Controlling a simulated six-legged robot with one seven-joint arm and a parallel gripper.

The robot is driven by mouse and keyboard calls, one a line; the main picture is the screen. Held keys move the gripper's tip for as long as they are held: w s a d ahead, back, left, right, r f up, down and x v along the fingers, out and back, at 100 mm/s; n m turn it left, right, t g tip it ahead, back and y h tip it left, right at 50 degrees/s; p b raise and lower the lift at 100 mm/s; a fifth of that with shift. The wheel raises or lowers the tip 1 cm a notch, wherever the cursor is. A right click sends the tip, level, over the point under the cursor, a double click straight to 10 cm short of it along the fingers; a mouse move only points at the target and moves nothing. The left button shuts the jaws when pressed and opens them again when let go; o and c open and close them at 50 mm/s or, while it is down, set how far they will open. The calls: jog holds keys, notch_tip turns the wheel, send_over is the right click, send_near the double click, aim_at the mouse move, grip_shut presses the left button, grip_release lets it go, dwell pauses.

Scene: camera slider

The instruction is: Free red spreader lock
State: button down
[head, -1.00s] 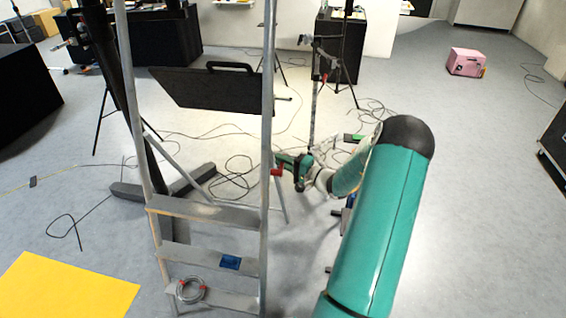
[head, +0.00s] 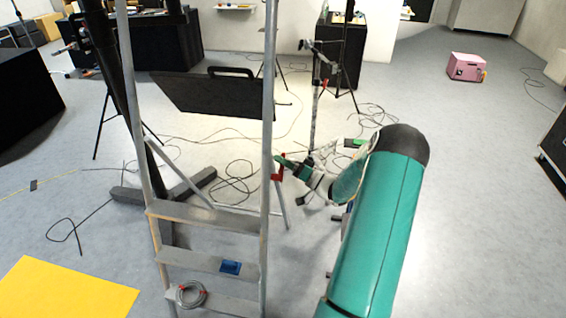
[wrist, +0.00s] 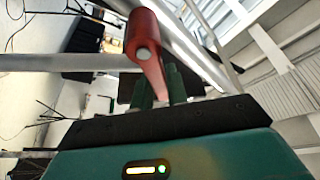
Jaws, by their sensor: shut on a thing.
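The red spreader lock (head: 279,173) sits on the right rail of the grey stepladder (head: 267,120), where a spreader bar meets it. In the wrist view the lock (wrist: 147,38) is a red round hub with a pale pin end and a tapering lever. My gripper (head: 284,162) reaches it from the right. In the wrist view the two dark green fingers of my gripper (wrist: 158,88) stand on either side of the lever's narrow end and are shut on it. The lever's tip is partly hidden between the fingers.
A grey cable coil (head: 191,294) and a blue item (head: 230,267) lie on the ladder's lower steps. A black panel (head: 215,92) and light stands are behind. Cables cross the floor. A yellow sheet (head: 65,290) lies left; the floor at right is mostly clear.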

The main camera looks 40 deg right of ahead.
jog(key=shift+r+n, duration=0.15)
jog(key=shift+n, duration=0.25)
jog(key=c, duration=1.4)
grip_release()
jog(key=shift+s, duration=0.1)
jog(key=v, duration=1.3)
jog(key=shift+s+d+f, duration=0.15)
jog(key=shift+s+f, duration=0.1)
jog(key=shift+s, duration=0.05)
jog(key=shift+c, duration=0.4)
